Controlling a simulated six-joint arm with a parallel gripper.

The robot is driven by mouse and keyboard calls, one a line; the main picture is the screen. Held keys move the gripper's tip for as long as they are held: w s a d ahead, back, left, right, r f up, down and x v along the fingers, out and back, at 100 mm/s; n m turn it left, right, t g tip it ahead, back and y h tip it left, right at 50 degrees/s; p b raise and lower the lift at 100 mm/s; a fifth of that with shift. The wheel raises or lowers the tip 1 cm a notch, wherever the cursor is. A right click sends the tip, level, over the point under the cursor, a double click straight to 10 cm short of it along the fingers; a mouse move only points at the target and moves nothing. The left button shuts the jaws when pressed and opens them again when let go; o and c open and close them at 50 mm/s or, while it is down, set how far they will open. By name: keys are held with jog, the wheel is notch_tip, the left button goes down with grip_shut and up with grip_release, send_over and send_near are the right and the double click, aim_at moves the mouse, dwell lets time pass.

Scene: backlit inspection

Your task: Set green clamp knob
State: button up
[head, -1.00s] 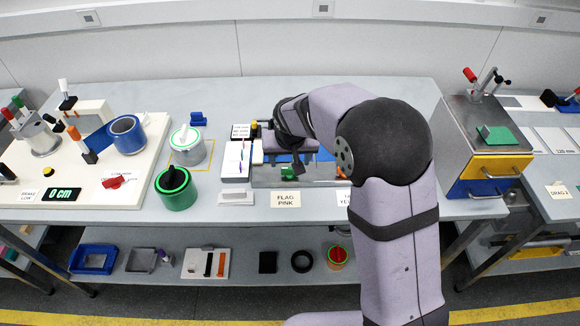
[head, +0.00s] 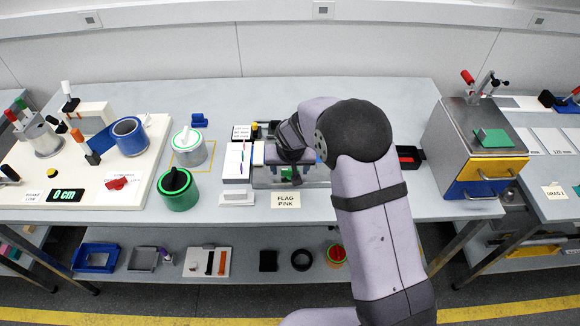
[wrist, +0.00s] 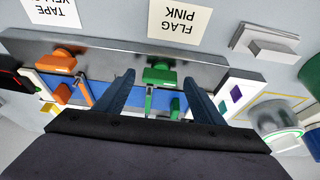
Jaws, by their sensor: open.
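The green clamp knob (wrist: 160,76) is upper middle in the wrist view, on a grey metal bar, with a thin metal rod and another green part below it. In the head view the green knob (head: 287,173) is partly hidden by my gripper. My gripper (wrist: 160,92) is open and empty, one finger to each side of the green knob's column in the picture. I cannot tell whether the fingers touch anything. An orange clamp knob (wrist: 55,62) sits on the same bar to the left in the wrist view.
A "FLAG PINK" card (wrist: 180,20) lies in front of the fixture. A grey block (wrist: 265,42) and a green-ringed can (wrist: 275,122) are to the right in the wrist view. In the head view, a black tray (head: 408,156) lies right of my arm.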

jog(key=shift+f, duration=0.25)
jog(key=shift+c, duration=0.2)
jog(key=c, duration=1)
